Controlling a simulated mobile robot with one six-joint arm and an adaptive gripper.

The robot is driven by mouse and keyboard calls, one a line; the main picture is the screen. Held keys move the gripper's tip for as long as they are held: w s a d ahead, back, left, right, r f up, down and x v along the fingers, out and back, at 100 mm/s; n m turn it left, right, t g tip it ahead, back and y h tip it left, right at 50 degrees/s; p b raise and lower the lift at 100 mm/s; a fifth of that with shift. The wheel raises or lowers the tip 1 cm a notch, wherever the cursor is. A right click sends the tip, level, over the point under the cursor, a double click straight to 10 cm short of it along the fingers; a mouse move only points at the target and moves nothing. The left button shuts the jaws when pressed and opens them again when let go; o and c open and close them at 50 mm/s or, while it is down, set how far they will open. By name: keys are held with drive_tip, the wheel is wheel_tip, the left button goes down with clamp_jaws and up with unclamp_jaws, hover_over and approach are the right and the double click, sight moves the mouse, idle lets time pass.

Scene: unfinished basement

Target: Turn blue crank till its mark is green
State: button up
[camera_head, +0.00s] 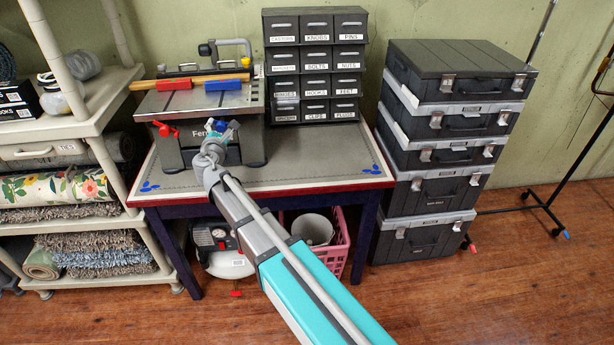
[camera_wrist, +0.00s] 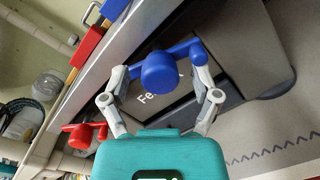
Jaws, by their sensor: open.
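The blue crank (camera_wrist: 158,72) shows in the wrist view as a round knob on a short blue arm, on the front of a grey bench machine (camera_head: 245,145). My gripper (camera_wrist: 160,68) is open, with one finger on each side of the blue knob. I cannot tell whether either finger touches it. In the head view my gripper (camera_head: 213,136) is at the machine's front and partly covers the blue crank (camera_head: 219,126). I cannot make out a green mark by the crank in either view.
A red crank (camera_head: 165,129) is to the left on the same machine, also in the wrist view (camera_wrist: 82,136). Red (camera_head: 174,84) and blue (camera_head: 223,85) blocks lie on the machine's top. A drawer cabinet (camera_head: 316,70) stands behind right. The table's right side (camera_head: 330,165) is clear.

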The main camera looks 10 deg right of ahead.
drive_tip(key=s+a, duration=0.2)
drive_tip(key=s, duration=1.1)
drive_tip(key=s+d+f+m+g+h+p, duration=0.1)
drive_tip(key=d+m+g, duration=0.3)
drive_tip(key=d, duration=0.4)
drive_tip(key=s+d+f+m+g+h+p, duration=0.1)
drive_tip(key=s+d+f+m+g+p, duration=0.2)
drive_tip(key=d+m, duration=0.4)
drive_tip(key=s+d+f+m+g+h+p, duration=0.1)
drive_tip(key=d+m+g+p, duration=0.3)
drive_tip(key=d, duration=0.5)
drive_tip(key=shift+s+d+f+m+g+h, duration=0.3)
drive_tip(key=shift+s+d+f+m+g, duration=0.15)
drive_tip(key=shift+s+m, duration=0.4)
drive_tip(key=shift+w+a, duration=0.1)
drive_tip(key=shift+w, duration=0.05)
drive_tip(key=shift+r+m, duration=0.1)
drive_tip(key=shift+m, duration=0.15)
drive_tip(key=s+d+r+m+g+y+p, duration=0.1)
drive_tip(key=s+d+m+g+y+p, duration=0.2)
drive_tip(key=s+m+g+y+p, duration=0.3)
drive_tip(key=s+m, duration=0.2)
drive_tip(key=s, duration=0.2)
drive_tip(key=shift+s+d+r+m+p, duration=0.25)
drive_tip(key=shift+d+r+m+p, duration=0.05)
drive_tip(key=shift+r+m, duration=0.1)
